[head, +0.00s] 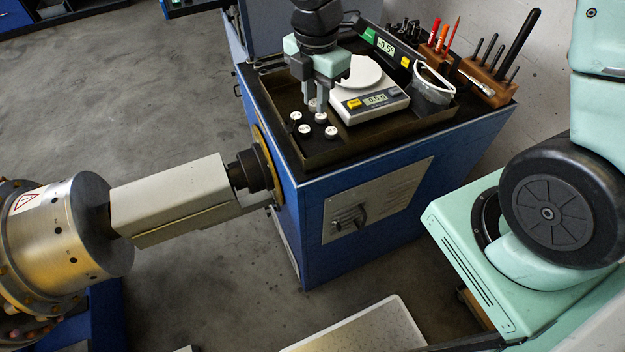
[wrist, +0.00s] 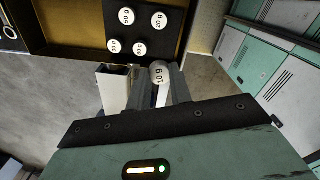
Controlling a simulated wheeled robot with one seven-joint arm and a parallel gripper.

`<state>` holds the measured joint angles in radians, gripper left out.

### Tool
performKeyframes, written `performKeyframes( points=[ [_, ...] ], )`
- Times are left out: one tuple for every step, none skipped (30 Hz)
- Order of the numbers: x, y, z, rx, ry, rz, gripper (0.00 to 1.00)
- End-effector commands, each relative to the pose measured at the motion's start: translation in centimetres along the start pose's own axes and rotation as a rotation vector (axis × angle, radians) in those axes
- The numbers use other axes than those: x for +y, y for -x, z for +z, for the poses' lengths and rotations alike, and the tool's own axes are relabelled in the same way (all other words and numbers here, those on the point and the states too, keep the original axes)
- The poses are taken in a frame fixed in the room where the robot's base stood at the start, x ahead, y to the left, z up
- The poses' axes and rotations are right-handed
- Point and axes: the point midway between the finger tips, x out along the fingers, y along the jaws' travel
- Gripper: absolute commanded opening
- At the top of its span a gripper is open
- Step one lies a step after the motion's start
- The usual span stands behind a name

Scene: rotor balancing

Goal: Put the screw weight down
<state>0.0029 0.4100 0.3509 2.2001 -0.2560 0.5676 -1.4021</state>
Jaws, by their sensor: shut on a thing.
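My gripper (head: 316,108) points down over the near left part of the brown tray (head: 318,160). It is shut on a small screw weight with a white top (wrist: 158,73), which reads 10 g in the wrist view. In the head view the fingers mostly hide it. Several other white-topped weights stand upright on a black patch of the tray, one of them at the near right (head: 331,132). In the wrist view, the 20 g weight (wrist: 159,20) is among them. I cannot tell whether the held weight's underside touches anything.
A scale (head: 368,104) with a round white pan stands right of the gripper. Safety glasses (head: 435,82) and a wooden tool holder (head: 487,85) are farther right. A machine shaft with a grey housing (head: 170,195) lies left of the blue cabinet (head: 310,255).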

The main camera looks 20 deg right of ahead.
Motion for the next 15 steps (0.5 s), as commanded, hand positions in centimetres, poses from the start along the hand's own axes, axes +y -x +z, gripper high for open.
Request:
performKeyframes(
  points=[
    [0.0, -0.2, -0.3, -0.001, 0.010, 0.000, 0.00],
    [0.0, -0.2, -0.5, -0.001, 0.015, -0.001, 0.00],
    [-0.1, -0.4, -0.6, -0.001, 0.020, -0.003, 0.00],
    [-0.1, -0.7, -0.7, 0.000, 0.022, -0.004, 0.00],
    [-0.1, -1.1, -0.8, 0.000, 0.024, -0.005, 0.00],
    [-0.2, -1.8, -0.8, 0.000, 0.025, -0.007, 0.00],
    [-0.2, -2.3, -0.8, 0.000, 0.026, -0.008, 0.00],
    [-0.2, -2.9, -0.8, 0.000, 0.026, -0.008, 0.00],
    [-0.2, -3.6, -0.8, 0.000, 0.024, -0.008, 0.00],
    [-0.2, -4.0, -0.8, 0.000, 0.025, -0.007, 0.00],
    [-0.2, -4.5, -0.8, 0.000, 0.026, -0.007, 0.00],
    [-0.2, -4.9, -0.7, -0.001, 0.025, -0.005, 0.00],
    [-0.2, -5.2, -0.7, -0.001, 0.024, -0.005, 0.00],
    [-0.1, -5.4, -0.7, -0.001, 0.023, -0.005, 0.00],
    [-0.1, -5.7, -0.8, 0.000, 0.023, -0.004, 0.00]
  ],
)
